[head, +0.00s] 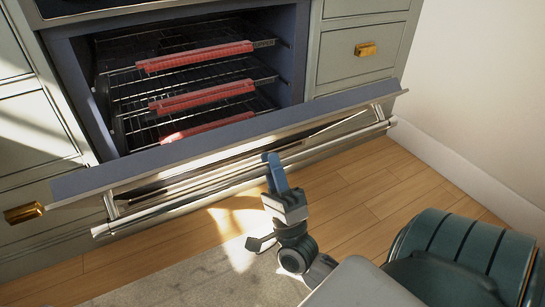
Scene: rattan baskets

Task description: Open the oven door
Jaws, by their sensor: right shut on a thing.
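The oven (300,60) is open in the middle of the head view, with its dark inside and wire racks showing. Its door (130,176) is swung down and out towards me, showing mainly its blue-grey edge and the steel front below it. A long steel handle (185,201) runs along the front of the door. My right gripper (273,170), with blue fingers, is shut on the handle right of its middle. The fingers hide that part of the bar. My left gripper is not in view.
Several red strips (195,56) edge the racks inside. Grey-green cabinets with brass pulls (365,49) flank the oven. A white wall (480,90) stands at right. The wooden floor (365,195) is clear before the door, and a grey rug (200,280) lies nearer me.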

